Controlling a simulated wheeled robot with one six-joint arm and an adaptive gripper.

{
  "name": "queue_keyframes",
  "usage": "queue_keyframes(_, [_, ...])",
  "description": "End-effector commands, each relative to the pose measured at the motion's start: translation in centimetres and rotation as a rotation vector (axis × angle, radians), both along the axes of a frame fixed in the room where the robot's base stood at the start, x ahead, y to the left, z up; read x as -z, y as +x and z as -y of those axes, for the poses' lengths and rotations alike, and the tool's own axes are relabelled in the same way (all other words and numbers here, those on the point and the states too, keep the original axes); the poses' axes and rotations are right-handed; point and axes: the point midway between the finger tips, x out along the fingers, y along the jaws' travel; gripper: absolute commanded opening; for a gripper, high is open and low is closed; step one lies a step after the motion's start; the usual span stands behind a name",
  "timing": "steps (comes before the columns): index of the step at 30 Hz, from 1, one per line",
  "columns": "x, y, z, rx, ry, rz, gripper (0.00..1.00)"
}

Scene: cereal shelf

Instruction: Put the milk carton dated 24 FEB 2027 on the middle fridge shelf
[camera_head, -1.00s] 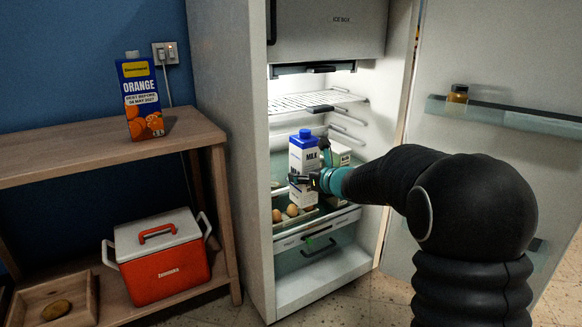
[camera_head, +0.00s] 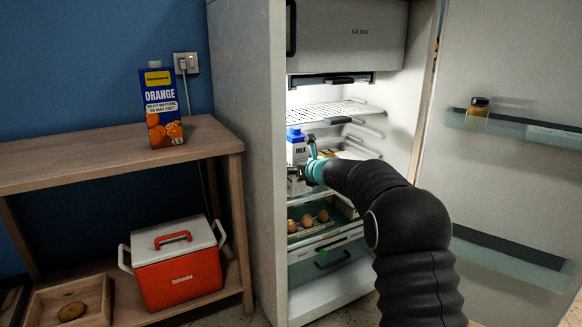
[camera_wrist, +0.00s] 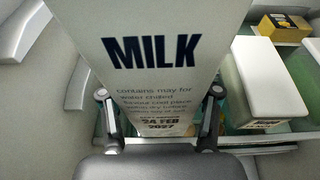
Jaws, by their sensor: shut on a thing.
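The milk carton (camera_head: 297,152) is white with a blue cap. The wrist view shows its face (camera_wrist: 155,50) with "MILK" and the date 24 FEB 2027. My gripper (camera_wrist: 160,96) is shut on it, with one finger at each side of its lower part. In the head view my gripper (camera_head: 301,177) is at the left side of the fridge opening, holding the carton roughly upright. The fridge has a wire shelf (camera_head: 325,112) above. Below are eggs (camera_head: 308,220) in the lower part. My arm hides much of the middle level, and I cannot tell whether the carton touches a shelf.
A second white carton (camera_wrist: 262,85) and a yellow box (camera_wrist: 284,27) stand to the right in the wrist view. The fridge door (camera_head: 510,160) is open at right, with a jar (camera_head: 478,106). An orange juice carton (camera_head: 160,108) stands on a wooden shelf (camera_head: 100,150) above a red cooler (camera_head: 178,268).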

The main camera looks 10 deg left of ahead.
Motion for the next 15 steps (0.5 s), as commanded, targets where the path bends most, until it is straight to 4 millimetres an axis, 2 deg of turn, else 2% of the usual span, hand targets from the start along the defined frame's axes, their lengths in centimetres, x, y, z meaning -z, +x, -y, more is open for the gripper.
queue_keyframes(9, [-0.4,2.8,-2.0,-0.003,0.001,0.004,0.00])
queue_keyframes(12, [0.4,2.8,-2.0,0.000,0.001,0.003,0.00])
queue_keyframes(15, [0.4,2.8,-2.0,0.000,0.001,0.004,0.00])
